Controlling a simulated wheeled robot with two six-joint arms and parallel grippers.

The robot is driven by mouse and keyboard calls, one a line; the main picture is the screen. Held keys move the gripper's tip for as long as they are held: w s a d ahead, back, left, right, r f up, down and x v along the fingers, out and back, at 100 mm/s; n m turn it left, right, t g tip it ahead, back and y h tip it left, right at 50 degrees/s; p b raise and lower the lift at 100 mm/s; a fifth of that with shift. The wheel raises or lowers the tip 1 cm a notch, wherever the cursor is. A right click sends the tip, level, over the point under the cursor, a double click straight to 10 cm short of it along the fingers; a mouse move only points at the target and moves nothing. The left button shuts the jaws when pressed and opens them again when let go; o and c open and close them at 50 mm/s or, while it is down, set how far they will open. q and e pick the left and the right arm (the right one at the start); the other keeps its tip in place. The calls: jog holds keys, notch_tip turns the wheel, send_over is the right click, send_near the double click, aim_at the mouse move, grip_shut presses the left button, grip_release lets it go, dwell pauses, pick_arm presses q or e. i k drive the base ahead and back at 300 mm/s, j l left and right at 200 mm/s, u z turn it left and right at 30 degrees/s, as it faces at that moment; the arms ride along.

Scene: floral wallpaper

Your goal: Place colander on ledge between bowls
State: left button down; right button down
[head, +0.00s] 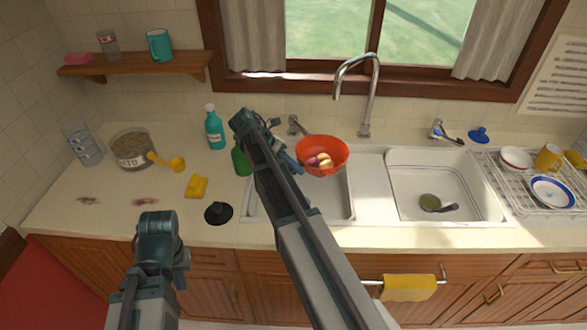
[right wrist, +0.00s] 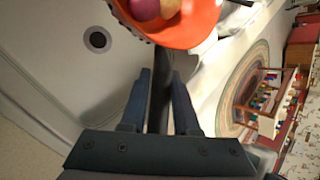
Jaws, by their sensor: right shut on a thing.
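The orange-red colander (head: 323,168) with a purple onion and yellowish produce inside is over the back of the left sink bowl (head: 340,206); I cannot tell its exact height. My right gripper (head: 290,163) is shut on its dark handle (right wrist: 160,95), left of the colander. The colander also shows at the top of the right wrist view (right wrist: 190,30), partly cut off. The white ledge (head: 372,190) between the bowls is bare, right of the colander. The right sink bowl (head: 405,200) holds a green-and-dark item. My left gripper (head: 181,258) is low at the left; its fingers cannot be made out.
A tall faucet (head: 366,100) stands behind the ledge. A drying rack (head: 508,190) with dishes is at the right. A green bottle (head: 241,161) stands near my right arm. A black stopper (head: 218,212) and yellow sponge (head: 196,186) lie on the left counter.

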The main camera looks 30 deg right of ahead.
aim_at(372, 188)
jog(key=k+l+u, duration=0.2)
jog(key=l, duration=0.35)
jog(key=k+l+u, duration=0.2)
jog(key=l, duration=0.35)
jog(key=k+l+u, duration=0.2)
jog(key=l, duration=0.3)
jog(key=k+l+u, duration=0.25)
jog(key=l, duration=0.2)
jog(key=k+l+u, duration=0.2)
jog(key=k+l, duration=0.15)
jog(key=l, duration=0.1)
